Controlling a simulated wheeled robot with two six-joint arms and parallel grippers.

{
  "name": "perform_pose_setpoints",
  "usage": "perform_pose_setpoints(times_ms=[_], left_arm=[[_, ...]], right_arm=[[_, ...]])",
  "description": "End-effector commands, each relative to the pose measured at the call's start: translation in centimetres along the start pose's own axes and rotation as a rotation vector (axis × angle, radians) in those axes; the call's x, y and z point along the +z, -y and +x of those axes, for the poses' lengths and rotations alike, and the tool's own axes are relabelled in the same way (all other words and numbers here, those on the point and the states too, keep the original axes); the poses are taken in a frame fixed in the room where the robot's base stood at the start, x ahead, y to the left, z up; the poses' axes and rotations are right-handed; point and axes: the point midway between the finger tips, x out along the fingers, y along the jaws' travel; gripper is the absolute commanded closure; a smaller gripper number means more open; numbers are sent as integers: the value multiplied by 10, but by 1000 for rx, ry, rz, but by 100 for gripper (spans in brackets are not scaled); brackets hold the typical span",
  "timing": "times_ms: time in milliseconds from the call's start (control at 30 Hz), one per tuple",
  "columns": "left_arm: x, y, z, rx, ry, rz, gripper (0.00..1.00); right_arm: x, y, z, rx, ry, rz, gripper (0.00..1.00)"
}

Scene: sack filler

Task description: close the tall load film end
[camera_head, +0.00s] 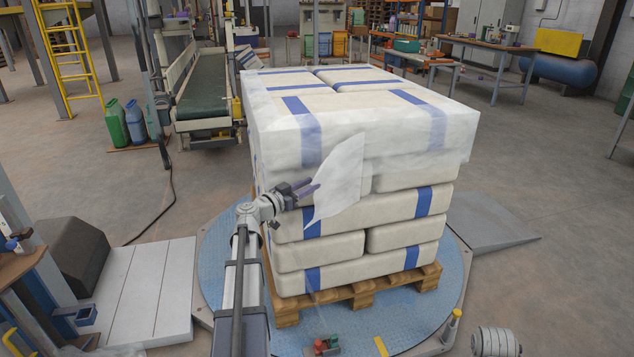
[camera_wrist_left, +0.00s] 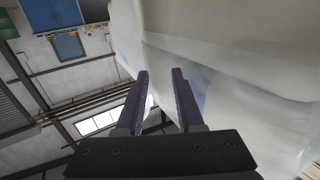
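The tall load (camera_head: 350,225) is a stack of white sacks with blue bands on a wooden pallet (camera_head: 362,292). Clear film (camera_head: 365,140) covers its upper part. The loose film end (camera_head: 340,185) hangs as a pale, pointed flap at the near face, standing off the sacks. My left gripper (camera_head: 312,188) is at the flap's left edge; I cannot tell if it touches. In the left wrist view its two dark fingers (camera_wrist_left: 160,75) are apart, with nothing clearly gripped, and the pale film or sacks (camera_wrist_left: 220,60) fill the upper right. My right gripper is not in view.
The pallet stands on a round blue turntable (camera_head: 225,270) with a grey ramp (camera_head: 490,222) at its right. A small red and green object (camera_head: 325,345) lies at its front edge. A conveyor (camera_head: 205,85) stands behind left.

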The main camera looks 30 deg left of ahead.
Motion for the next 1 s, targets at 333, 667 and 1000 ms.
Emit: perform_pose_setpoints(times_ms=[333,667,1000], left_arm=[[0,0,-34,0,0,0,64],[0,1,-35,0,0,0,64],[0,4,-56,-1,0,0,64]], right_arm=[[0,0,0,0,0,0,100],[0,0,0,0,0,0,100],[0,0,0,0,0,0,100]])
